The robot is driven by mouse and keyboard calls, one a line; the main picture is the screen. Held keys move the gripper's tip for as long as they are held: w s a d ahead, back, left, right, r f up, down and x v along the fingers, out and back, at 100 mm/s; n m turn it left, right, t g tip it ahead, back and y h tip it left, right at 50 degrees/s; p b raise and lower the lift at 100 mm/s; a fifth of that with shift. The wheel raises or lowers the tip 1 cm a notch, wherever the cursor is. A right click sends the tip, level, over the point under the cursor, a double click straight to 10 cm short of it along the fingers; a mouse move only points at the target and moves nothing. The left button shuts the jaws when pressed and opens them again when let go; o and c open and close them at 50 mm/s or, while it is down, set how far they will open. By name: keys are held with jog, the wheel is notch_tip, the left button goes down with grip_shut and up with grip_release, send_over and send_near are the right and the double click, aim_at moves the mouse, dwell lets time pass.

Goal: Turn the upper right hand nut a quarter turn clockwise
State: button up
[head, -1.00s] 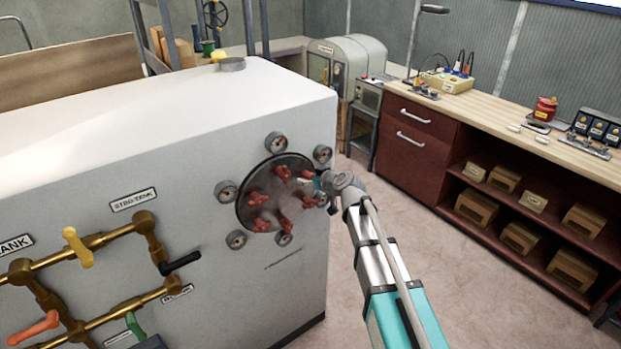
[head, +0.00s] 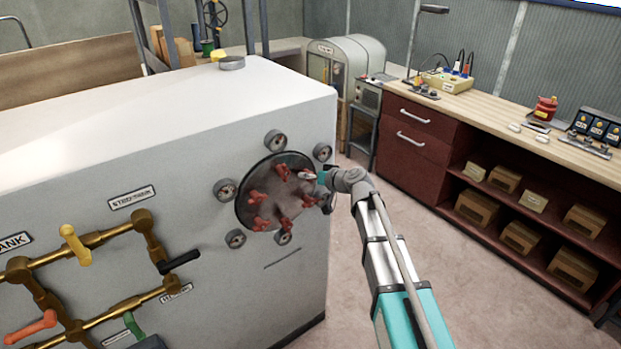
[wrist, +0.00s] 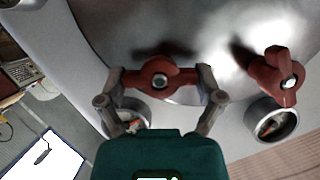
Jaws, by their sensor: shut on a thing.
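The round grey hatch plate (head: 276,205) on the front of the white tank carries several red wing nuts in a ring. My gripper (head: 310,175) is at the plate's upper right edge in the head view. In the wrist view my gripper (wrist: 162,86) is shut on the upper right hand nut (wrist: 155,66), one finger at each end of its wings. A bolt end shows in the nut's middle. A neighbouring wing nut (wrist: 268,75) stands free to the right in the wrist view; the upper nut (head: 282,172) shows in the head view. My gripper partly hides the held nut there.
Several gauges surround the plate; one (head: 322,152) is close above my gripper and another (wrist: 272,122) shows beside the free nut. Brass pipes with valve handles (head: 76,246) are at left. Floor (head: 350,290) is clear right of the tank.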

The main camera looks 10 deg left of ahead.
jog(key=m+y+b, duration=0.1)
jog(key=m+g+b, duration=0.1)
jog(key=m, duration=0.1)
jog(key=m+y+b, duration=0.1)
jog(key=shift+f+m+y, duration=0.25)
jog(key=shift+m+y, duration=0.05)
jog(key=shift+m, duration=0.1)
jog(key=m+y+b, duration=0.2)
jog(key=m, duration=0.2)
jog(key=shift+g+b, duration=0.3)
jog(key=shift+b, duration=0.05)
jog(key=shift+r, duration=0.1)
jog(key=o, duration=0.9)
jog(key=shift+c, duration=0.2)
jog(key=shift+w, duration=0.1)
jog(key=shift+d, duration=0.2)
jog(key=v, duration=0.7)
